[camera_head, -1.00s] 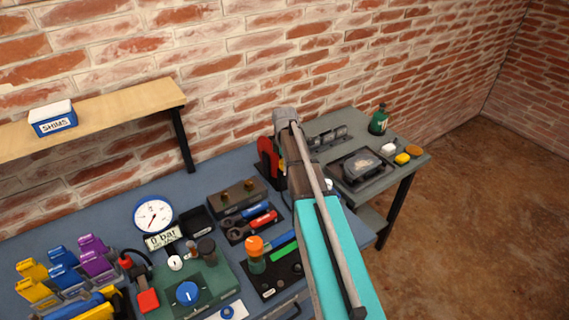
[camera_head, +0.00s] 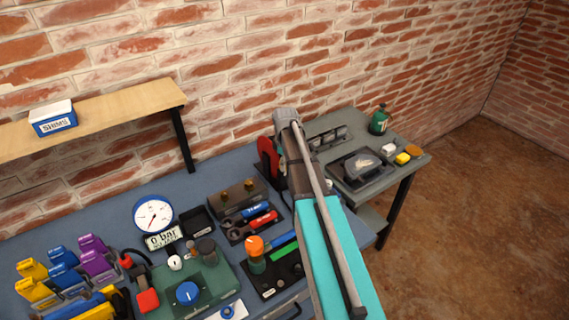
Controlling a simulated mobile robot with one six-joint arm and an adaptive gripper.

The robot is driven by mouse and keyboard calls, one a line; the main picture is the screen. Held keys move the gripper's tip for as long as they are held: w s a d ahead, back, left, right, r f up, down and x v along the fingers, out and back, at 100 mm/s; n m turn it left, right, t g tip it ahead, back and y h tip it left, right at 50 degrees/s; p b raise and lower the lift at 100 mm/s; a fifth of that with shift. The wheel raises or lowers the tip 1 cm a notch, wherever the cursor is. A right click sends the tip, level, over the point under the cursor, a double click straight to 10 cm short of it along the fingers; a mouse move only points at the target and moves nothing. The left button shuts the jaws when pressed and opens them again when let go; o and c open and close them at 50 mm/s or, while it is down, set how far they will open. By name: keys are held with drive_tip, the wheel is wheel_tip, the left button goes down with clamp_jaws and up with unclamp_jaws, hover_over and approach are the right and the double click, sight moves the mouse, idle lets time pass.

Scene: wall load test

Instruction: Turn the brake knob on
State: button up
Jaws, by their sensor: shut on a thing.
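My arm reaches from the bottom edge up over the bench to its grey end joint (camera_head: 286,117). My gripper's fingers do not show; the arm hides them. A red upright device (camera_head: 267,158) stands just left of the arm's far part, and the arm covers its right side. I cannot read any label for a brake knob. A blue round knob (camera_head: 187,293) with a white mark sits on the green box (camera_head: 212,284) at the lower left, apart from my arm.
A pressure gauge (camera_head: 153,215) stands behind the green box. An orange-topped green device (camera_head: 255,253) and a tool tray (camera_head: 236,232) lie left of my arm. A side table (camera_head: 403,164) with a green bottle (camera_head: 379,120) is at the right. A wooden shelf (camera_head: 100,112) juts out at upper left.

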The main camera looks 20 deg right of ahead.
drive_tip(key=m, duration=0.5)
drive_tip(key=shift+m, duration=0.3)
drive_tip(key=m, duration=0.4)
drive_tip(key=shift+s+m, duration=0.1)
drive_tip(key=shift+m, duration=0.3)
drive_tip(key=o, duration=1.1)
drive_tip(key=shift+o, duration=0.2)
drive_tip(key=shift+n, duration=0.3)
